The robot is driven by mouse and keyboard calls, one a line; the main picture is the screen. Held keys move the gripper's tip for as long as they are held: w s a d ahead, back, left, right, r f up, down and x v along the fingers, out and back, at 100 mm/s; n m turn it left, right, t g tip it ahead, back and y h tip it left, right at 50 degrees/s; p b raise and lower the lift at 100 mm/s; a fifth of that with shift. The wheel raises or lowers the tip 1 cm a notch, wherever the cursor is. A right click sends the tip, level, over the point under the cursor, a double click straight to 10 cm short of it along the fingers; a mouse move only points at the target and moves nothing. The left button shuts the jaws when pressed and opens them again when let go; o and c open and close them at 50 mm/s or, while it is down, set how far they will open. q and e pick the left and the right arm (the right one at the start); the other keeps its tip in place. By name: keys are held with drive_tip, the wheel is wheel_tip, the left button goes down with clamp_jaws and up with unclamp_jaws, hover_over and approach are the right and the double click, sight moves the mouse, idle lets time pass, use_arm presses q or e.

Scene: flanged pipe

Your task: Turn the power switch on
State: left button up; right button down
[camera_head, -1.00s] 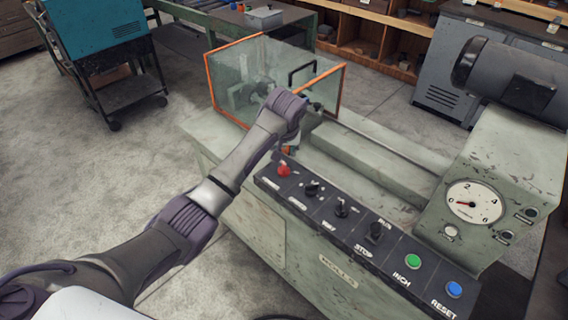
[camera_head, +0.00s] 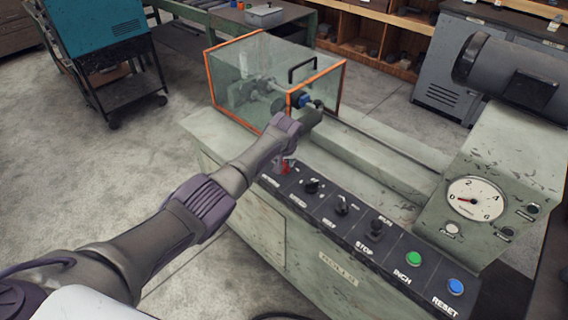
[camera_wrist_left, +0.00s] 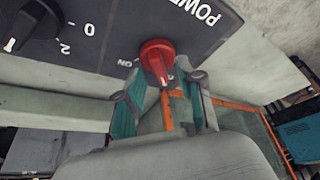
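The red power switch (camera_head: 285,168) is a rotary knob at the left end of the machine's dark control panel. In the left wrist view the red knob (camera_wrist_left: 157,60) stands beside the printed words POWER and ON. My left gripper (camera_wrist_left: 165,82) is open, with its two fingers apart and their tips close to the knob, one toward each side. I cannot tell whether they touch it. In the head view my left gripper (camera_head: 289,158) is mostly hidden by my wrist, just above the knob. My right gripper is not in view.
More black switches (camera_head: 312,186), a green button (camera_head: 414,258) and a blue button (camera_head: 455,287) line the panel. A clear guard box with orange edges (camera_head: 208,72) stands close behind my left wrist. A gauge (camera_head: 475,199) sits at the right.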

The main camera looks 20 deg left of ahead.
use_arm(q)
drive_tip(key=shift+w+f, duration=0.1)
drive_tip(key=shift+f, duration=0.25)
clamp_jaws()
